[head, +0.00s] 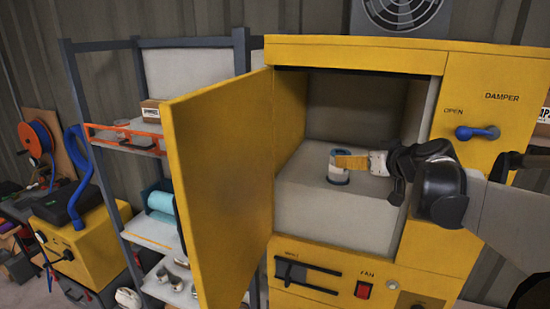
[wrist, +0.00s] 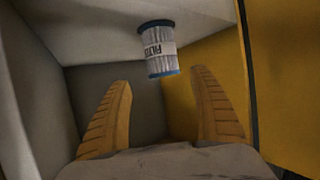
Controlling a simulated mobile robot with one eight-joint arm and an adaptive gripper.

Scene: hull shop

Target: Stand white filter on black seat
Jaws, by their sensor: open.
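The white filter (head: 338,172) has blue end rims and stands upright on the grey block inside the open yellow cabinet. In the wrist view the filter (wrist: 158,50) shows its pleats and a printed label, just beyond the gap between the fingertips. My gripper (head: 344,161) reaches into the cabinet from the right, its yellow fingers level with the filter and partly covering it in the head view. In the wrist view my gripper (wrist: 161,78) is open, with nothing between its fingers. I cannot make out a black seat in either view.
The cabinet door (head: 225,175) hangs open on the left. The grey block (head: 310,205) has bare room around the filter. Cabinet walls close in on the sides and back. A damper handle (head: 477,132) sits at the right, a red fan switch (head: 363,290) below. Shelves stand farther left.

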